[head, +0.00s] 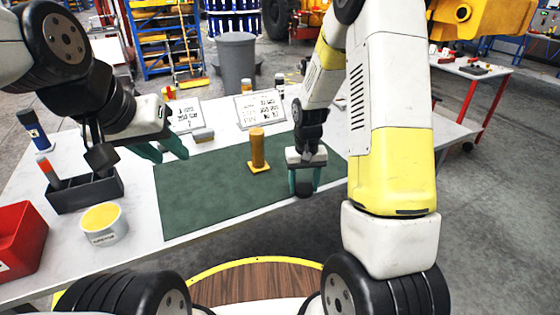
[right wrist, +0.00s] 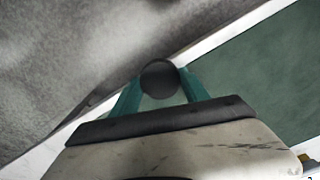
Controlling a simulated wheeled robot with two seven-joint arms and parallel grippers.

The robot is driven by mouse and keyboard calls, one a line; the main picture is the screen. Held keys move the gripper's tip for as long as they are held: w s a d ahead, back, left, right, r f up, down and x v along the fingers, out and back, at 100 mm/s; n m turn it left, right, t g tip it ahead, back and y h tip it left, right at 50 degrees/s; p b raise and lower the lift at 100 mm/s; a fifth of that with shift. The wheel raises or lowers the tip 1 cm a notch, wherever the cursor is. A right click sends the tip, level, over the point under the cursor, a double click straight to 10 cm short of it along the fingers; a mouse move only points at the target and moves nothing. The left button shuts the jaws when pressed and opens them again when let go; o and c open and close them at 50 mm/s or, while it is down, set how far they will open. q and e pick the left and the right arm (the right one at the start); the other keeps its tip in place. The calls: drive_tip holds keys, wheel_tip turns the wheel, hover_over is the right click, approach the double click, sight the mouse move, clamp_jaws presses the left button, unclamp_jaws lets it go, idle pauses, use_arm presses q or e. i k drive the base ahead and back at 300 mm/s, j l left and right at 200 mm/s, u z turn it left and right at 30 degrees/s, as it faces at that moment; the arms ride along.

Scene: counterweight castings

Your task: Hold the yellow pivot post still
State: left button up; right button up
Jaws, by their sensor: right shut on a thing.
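The yellow pivot post (head: 258,148) stands upright on its square yellow base on the green mat (head: 205,195). My left gripper (head: 168,152) is to the left of the post, apart from it, with its teal fingers spread and nothing between them. My right gripper (head: 305,182) points down to the right of the post, near the mat's front right edge. It is shut on a dark round casting (head: 305,190), which also shows between the fingertips in the right wrist view (right wrist: 160,78). Neither gripper touches the post.
A dark divided holder (head: 90,195), a tin with a yellow top (head: 103,223) and a red bin (head: 20,240) stand at the left. Two printed cards, one of them here (head: 260,109), stand behind the mat. The mat's left part is clear.

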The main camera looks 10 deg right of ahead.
sight(258, 164)
drive_tip(key=u, duration=0.7)
drive_tip(key=l+u, duration=0.45)
drive_tip(key=k+l+u, duration=0.15)
drive_tip(key=l+u, duration=0.25)
drive_tip(key=k+l+u, duration=0.1)
drive_tip(key=l, duration=0.3)
drive_tip(key=k+l, duration=0.25)
drive_tip(key=k+l+u, duration=0.15)
drive_tip(key=l, duration=0.35)
drive_tip(key=k+l, duration=0.25)
drive_tip(key=l+u, duration=0.05)
drive_tip(key=l, duration=0.05)
